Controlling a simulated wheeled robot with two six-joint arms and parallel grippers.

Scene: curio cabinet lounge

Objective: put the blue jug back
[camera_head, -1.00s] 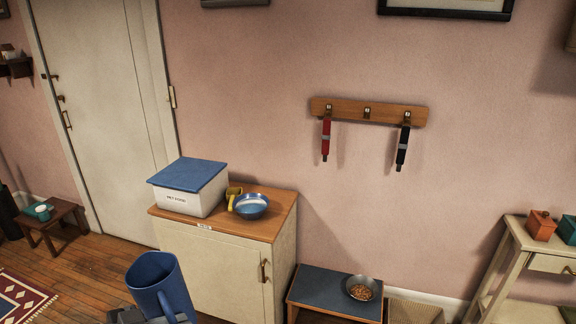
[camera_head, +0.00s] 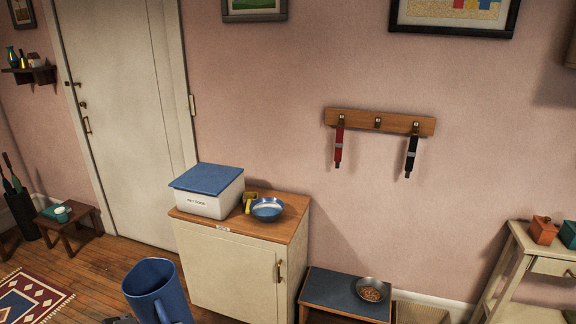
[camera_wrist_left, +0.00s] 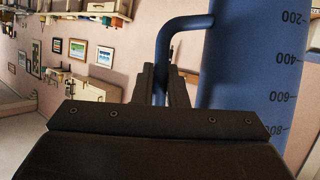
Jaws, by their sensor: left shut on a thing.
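The blue jug (camera_head: 156,290) is held upright at the bottom of the head view, its open top showing. In the left wrist view the jug (camera_wrist_left: 248,70) shows measuring marks, and its handle runs between the fingers of my left gripper (camera_wrist_left: 161,88). The left gripper is shut on that handle. In the head view only a dark bit of this gripper shows beside the jug at the lower edge. My right gripper is not in the head view.
A cream cabinet (camera_head: 228,268) with a wooden top holds a blue-lidded food box (camera_head: 207,190), a yellow scoop (camera_head: 249,202) and a blue bowl (camera_head: 267,209). A low bench (camera_head: 335,289) beside it bears a kibble bowl (camera_head: 370,290). A small stool (camera_head: 70,226) stands left. The front right cabinet top is bare.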

